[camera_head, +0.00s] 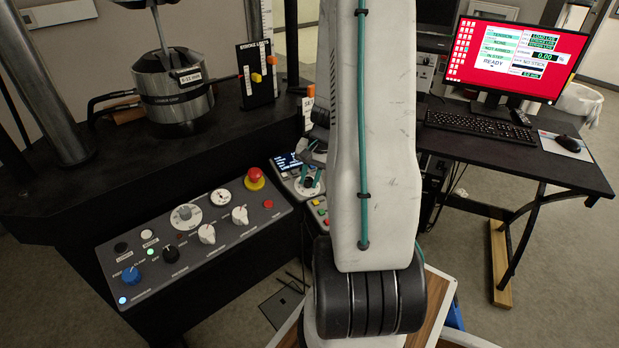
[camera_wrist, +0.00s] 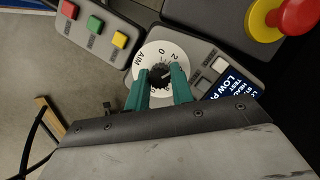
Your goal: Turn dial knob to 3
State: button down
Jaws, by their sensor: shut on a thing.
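The dial knob (camera_wrist: 158,79) is small and black, in the middle of a round white dial face (camera_wrist: 148,54) on a grey handset. The near part of the face is hidden by my fingers. My gripper (camera_wrist: 160,73) has teal fingers, one on each side of the knob, shut on it. A pale line on the knob seems to point toward the 2 side, but it is too small to read exactly. In the head view the fingers are at the dial, beside my pale arm.
Green, yellow and red buttons (camera_wrist: 120,40) sit left of the dial in the wrist view. A small screen (camera_wrist: 232,88) is at right, and a red emergency button (camera_wrist: 298,16) at upper right. The large control panel (camera_head: 190,260) stands left of the handset in the head view.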

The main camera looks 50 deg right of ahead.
jog(key=shift+m, duration=0.3)
dwell(0.4)
jog(key=c, duration=1.2)
grip_release()
jog(key=v, duration=0.8)
jog(key=shift+f, duration=0.15)
